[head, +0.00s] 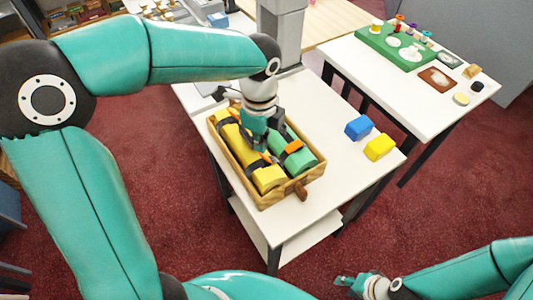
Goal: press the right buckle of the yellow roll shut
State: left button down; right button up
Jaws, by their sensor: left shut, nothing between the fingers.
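The yellow roll (268,178) lies along the left side of a wooden tray (265,203) on the white table. Dark straps cross it, one near its far end and one near its close end. A small orange piece shows by the near strap, partly behind my gripper; whether this buckle is open or shut cannot be told. My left gripper (261,146) is shut and empty, pointing down over the middle of the tray by the yellow roll; contact is unclear. My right gripper (358,284) is low at the bottom of the view, away from the table; its fingers are too small to read.
A green roll (307,161) with a dark strap and orange buckle (293,147) lies right of the yellow roll. A blue block (358,127) and a yellow block (380,147) sit on the table's right. A second table (390,84) with a green board stands behind right.

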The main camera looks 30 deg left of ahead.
aim_at(260, 164)
pick_arm(q)
jog(key=shift+f, duration=0.2)
jog(key=shift+f+b, duration=0.65)
jog(key=shift+f, duration=0.1)
jog(key=shift+s+a+f+b, duration=0.1)
jog(key=shift+s+f+b, duration=0.05)
jog(key=shift+f+b, duration=0.6)
jog(key=shift+s+a+f+b, duration=0.1)
jog(key=shift+f+b, duration=0.4)
jog(key=shift+f, duration=0.3)
notch_tip(260, 164, up, 8)
jog(key=p, duration=0.7)
dwell(0.4)
